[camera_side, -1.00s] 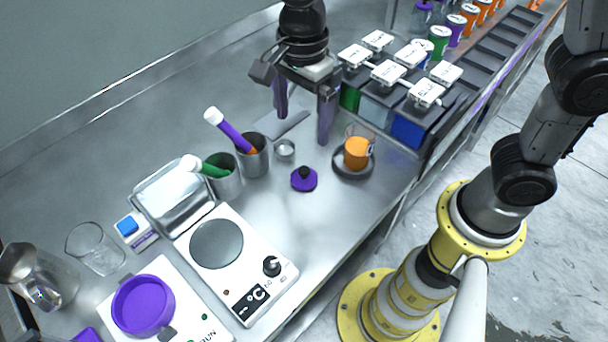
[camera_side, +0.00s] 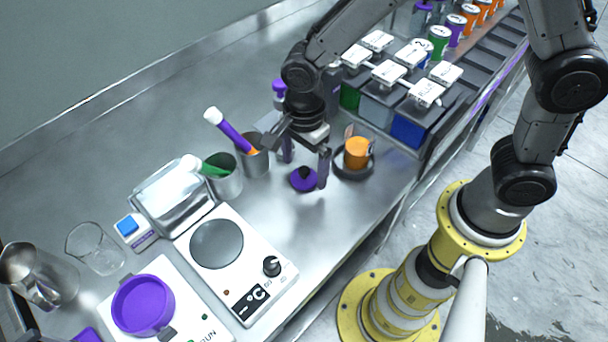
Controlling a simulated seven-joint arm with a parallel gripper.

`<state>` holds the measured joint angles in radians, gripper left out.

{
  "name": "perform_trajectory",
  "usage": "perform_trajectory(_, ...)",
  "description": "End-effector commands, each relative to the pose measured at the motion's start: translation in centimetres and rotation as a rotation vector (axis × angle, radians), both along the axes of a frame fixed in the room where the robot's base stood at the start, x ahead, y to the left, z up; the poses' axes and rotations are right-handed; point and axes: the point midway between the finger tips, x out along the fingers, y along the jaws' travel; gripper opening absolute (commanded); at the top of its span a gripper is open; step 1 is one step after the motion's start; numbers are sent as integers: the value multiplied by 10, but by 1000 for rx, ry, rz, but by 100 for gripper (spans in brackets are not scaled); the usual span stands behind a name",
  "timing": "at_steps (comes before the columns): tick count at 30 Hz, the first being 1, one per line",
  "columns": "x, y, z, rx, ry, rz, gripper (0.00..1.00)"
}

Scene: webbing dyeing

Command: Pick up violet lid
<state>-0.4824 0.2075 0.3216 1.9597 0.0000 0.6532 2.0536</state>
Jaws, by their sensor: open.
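The violet lid (camera_side: 302,180) is a small violet disc with a black knob, lying on the steel bench. My gripper (camera_side: 305,172) is open and points down just over the lid. One finger is to the left and behind it, the other at its right edge. I cannot tell whether a finger touches the lid. The right finger covers a small part of the lid's right side.
An orange cup on a dark dish (camera_side: 353,170) stands close to the right of my gripper. Metal cups with stirrers (camera_side: 222,182) stand to the left. A hotplate (camera_side: 236,265) is in front left. Lidded dye tanks (camera_side: 410,128) are behind right. Bench front of the lid is clear.

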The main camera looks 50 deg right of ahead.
Motion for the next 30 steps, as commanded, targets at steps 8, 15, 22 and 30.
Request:
perform_trajectory(8,0,0,-19,0,0,0,100)
perform_trajectory(15,0,0,-19,0,0,0,84)
perform_trajectory(22,0,0,-19,0,-1,0,42)
perform_trajectory(30,0,0,-19,0,-1,0,14)
